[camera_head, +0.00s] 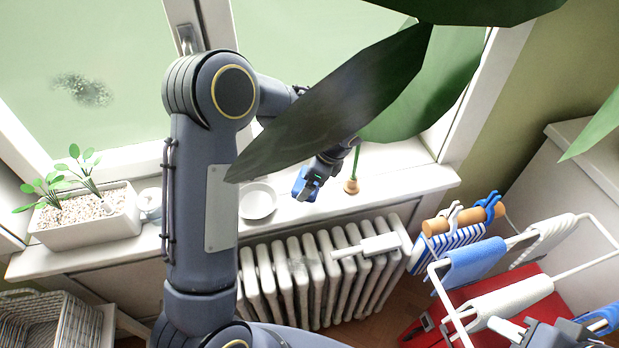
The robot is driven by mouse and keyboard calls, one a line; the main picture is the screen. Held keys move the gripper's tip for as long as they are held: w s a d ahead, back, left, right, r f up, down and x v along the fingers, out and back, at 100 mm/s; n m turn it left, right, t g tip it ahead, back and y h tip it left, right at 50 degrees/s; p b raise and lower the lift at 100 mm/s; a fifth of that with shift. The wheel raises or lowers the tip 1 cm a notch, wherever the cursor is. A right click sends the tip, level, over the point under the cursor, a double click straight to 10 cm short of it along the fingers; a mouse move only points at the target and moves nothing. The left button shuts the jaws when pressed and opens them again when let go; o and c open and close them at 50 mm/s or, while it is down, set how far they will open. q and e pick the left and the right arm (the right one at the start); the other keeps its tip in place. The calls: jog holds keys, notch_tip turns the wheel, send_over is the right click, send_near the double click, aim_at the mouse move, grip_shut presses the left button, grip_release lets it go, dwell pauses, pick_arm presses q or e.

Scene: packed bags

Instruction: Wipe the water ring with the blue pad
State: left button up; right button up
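The blue pad (305,185) shows as a small blue block at the fingertips of my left gripper (317,181). The gripper appears shut on it, over the white windowsill (400,180), to the right of a white saucer (259,203). Large leaves cover part of the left forearm. I cannot make out the water ring on the sill.
A white planter (85,222) and a cup (150,204) stand on the sill at left. Large leaves (345,95) hang before the window. Below are a radiator (310,275), a drying rack with cloths (475,264), a red case (425,325) and a basket (75,325).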

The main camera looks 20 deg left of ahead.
pick_arm(q)
jog(key=shift+r+p, duration=0.9)
jog(key=shift+r, duration=0.6)
